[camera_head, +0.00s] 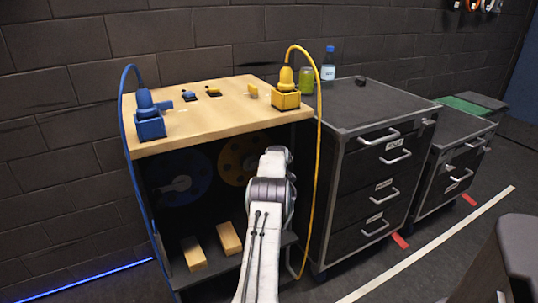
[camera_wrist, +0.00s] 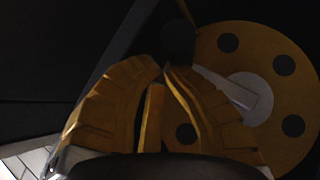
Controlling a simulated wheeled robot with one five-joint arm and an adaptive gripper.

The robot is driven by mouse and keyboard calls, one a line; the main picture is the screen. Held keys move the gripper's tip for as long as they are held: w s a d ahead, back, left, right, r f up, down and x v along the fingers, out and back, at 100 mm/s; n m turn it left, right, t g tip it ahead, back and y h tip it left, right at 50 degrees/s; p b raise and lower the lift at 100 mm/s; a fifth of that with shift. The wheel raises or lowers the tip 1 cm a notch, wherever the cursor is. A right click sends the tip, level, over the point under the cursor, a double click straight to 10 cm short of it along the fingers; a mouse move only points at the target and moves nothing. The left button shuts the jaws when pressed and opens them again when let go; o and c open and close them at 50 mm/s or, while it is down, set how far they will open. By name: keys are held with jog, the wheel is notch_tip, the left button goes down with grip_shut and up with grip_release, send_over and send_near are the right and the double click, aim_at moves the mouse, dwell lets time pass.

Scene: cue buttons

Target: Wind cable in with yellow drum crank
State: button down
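The yellow drum (camera_head: 236,158) sits inside the dark bay under the wooden top, partly hidden by my arm. In the wrist view the yellow drum (camera_wrist: 268,60) fills the right side, with round dark holes. A grey crank arm (camera_wrist: 222,86) runs from its hub up and left towards a dark round knob (camera_wrist: 178,38). My gripper (camera_wrist: 164,68) has its orange fingertips close together just below the knob. Contact with the knob is too dark to judge. In the head view my gripper (camera_head: 277,155) is in front of the yellow drum.
A blue drum (camera_head: 180,178) is left of the yellow one. A yellow cable (camera_head: 317,150) hangs from the yellow connector (camera_head: 286,92) past the bay's right edge. A blue cable (camera_head: 128,150) hangs at the left. Two wooden blocks (camera_head: 229,238) lie below. Drawer cabinets (camera_head: 365,170) stand right.

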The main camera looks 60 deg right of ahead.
jog(key=shift+s+a+r, duration=0.4)
jog(key=shift+s+a, duration=0.15)
jog(key=v, duration=1)
jog(key=shift+w+a, duration=0.15)
jog(key=shift+w, duration=0.15)
jog(key=shift+r, duration=0.1)
